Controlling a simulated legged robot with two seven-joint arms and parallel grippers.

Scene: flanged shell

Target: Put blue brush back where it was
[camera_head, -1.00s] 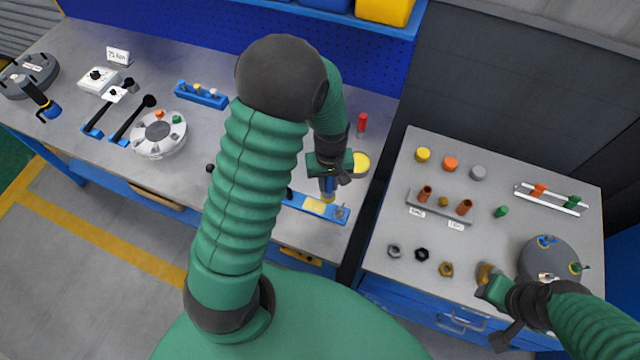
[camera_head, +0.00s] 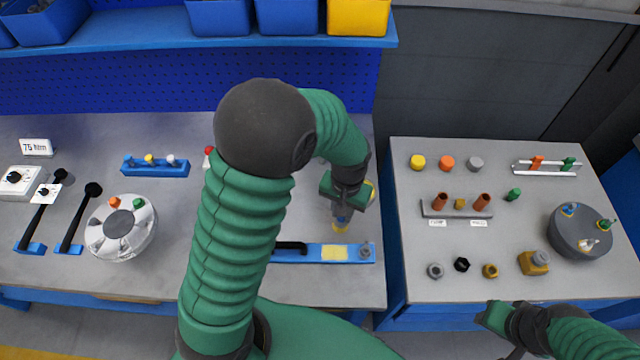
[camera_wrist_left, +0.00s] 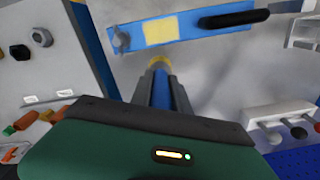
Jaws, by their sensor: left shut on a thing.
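The blue brush (camera_head: 341,213) has a pale yellow tip that points down. My left gripper (camera_head: 343,205) is shut on its blue body and holds it just behind a blue board (camera_head: 300,253) with a yellow pad. In the left wrist view the brush (camera_wrist_left: 160,90) stands between my fingers (camera_wrist_left: 163,95), its yellow tip towards the blue board (camera_wrist_left: 195,27). I cannot tell whether the tip touches the bench. My right gripper (camera_head: 492,315) is at the front edge of the right table, its jaws too unclear to judge.
A black-handled tool (camera_head: 290,247) and a metal nut (camera_head: 365,252) are on the board. A silver round fixture (camera_head: 121,227) and a blue rack (camera_head: 156,166) stand left. The right table holds coloured caps, nuts, a brass block (camera_head: 533,262) and a grey disc (camera_head: 580,233).

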